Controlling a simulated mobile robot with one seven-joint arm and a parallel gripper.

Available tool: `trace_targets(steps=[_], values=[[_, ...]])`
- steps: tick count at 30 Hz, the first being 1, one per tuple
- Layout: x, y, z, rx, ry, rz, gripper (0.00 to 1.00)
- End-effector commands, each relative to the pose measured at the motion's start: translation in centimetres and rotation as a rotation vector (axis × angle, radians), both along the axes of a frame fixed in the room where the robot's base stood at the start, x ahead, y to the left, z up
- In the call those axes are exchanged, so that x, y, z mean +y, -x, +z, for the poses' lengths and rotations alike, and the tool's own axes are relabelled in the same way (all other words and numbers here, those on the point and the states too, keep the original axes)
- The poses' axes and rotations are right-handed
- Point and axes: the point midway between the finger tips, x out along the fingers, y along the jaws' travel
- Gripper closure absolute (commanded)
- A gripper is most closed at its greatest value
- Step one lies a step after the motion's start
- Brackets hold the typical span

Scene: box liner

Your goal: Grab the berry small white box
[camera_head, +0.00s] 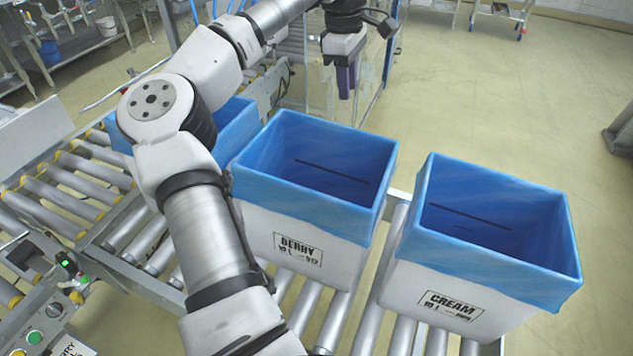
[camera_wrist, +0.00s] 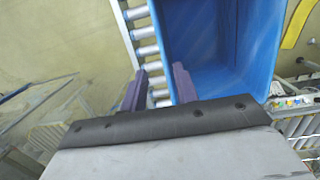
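The berry box (camera_head: 298,247) is white with a blue liner folded over its rim and a black-and-white label that looks like BERRY. It stands upright on the rollers in the middle of the head view, its inside open and empty-looking. My gripper (camera_head: 346,82) hangs above and beyond its far rim, apart from it. In the wrist view my gripper (camera_wrist: 159,88) is open, its two purple fingers apart with nothing held. A blue-lined box (camera_wrist: 222,50) lies under the right finger, its edge between the fingers in the picture; its label is hidden there.
A matching CREAM box (camera_head: 437,300) stands close on the right. Another blue-lined box (camera_head: 237,128) is partly hidden behind my arm on the left. The roller conveyor (camera_head: 365,325) runs beneath them. A control panel (camera_head: 45,325) stands at lower left. Open floor (camera_head: 500,100) lies beyond.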

Motion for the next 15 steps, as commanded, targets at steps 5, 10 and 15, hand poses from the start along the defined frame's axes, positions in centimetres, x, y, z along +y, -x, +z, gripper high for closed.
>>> trace_targets(steps=[5,10,15], values=[[2.8,-0.5,-0.2,0.010,-0.108,0.023,0.70],[2.8,-0.4,-3.1,0.013,-0.106,0.018,0.70],[2.7,-0.4,-6.3,0.012,-0.106,0.020,0.70]])
